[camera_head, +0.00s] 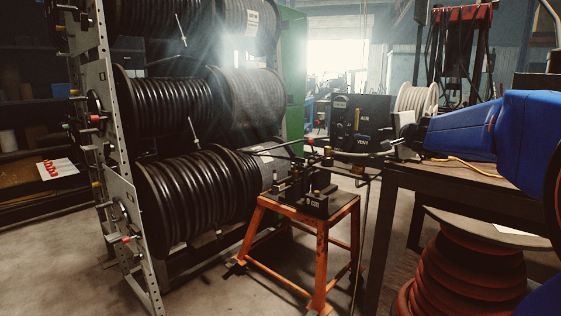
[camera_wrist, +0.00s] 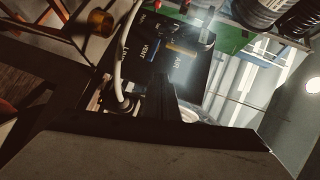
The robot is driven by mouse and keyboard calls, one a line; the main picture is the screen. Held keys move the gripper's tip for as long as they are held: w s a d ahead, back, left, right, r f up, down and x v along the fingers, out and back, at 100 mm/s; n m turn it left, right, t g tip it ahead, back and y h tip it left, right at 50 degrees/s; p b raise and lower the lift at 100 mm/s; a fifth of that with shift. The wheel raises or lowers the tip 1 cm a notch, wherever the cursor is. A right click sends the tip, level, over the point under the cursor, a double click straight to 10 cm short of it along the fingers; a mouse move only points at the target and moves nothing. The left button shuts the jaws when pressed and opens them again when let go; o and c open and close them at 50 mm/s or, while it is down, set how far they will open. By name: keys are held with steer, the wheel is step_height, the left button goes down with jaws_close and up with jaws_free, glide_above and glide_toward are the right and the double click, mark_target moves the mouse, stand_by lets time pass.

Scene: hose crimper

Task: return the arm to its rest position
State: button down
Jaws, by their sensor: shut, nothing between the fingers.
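My blue arm (camera_head: 470,132) reaches in from the right edge in the head view, roughly level, above the dark workbench (camera_head: 460,190). My gripper (camera_head: 399,143) is at its left end, small and partly lost against the dark box behind it. It points left, toward the hose crimper (camera_head: 305,185) on the orange stand (camera_head: 322,217), with a gap between them. In the wrist view my gripper (camera_wrist: 165,98) shows as dark shapes in front of a black panel (camera_wrist: 170,60) with white lettering. The gripper is shut and empty.
A rack of black hose reels (camera_head: 190,190) fills the left and middle. A red hose coil (camera_head: 465,270) sits below the bench at right. Floor is clear at lower left.

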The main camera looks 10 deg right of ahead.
steer(key=s+a+f+n+g+y, duration=0.25)
steer(key=s+a+f+n, duration=0.3)
steer(key=s+a, duration=0.4)
steer(key=s+a+f+n+g+y, duration=0.2)
steer(key=s+a+f+n+y, duration=0.35)
steer(key=a, duration=0.75)
steer(key=s+f+n+g+h, duration=0.3)
steer(key=s+f, duration=0.7)
steer(key=s, duration=0.3)
steer(key=s+d+f+n+g+h, duration=0.1)
steer(key=s+f+n+g+h, duration=0.2)
steer(key=s+f, duration=0.6)
steer(key=s, duration=0.4)
steer(key=shift+s+d+f+n+g, duration=0.15)
steer(key=shift+s+f+n+g, duration=0.15)
steer(key=shift+s+f+g, duration=0.1)
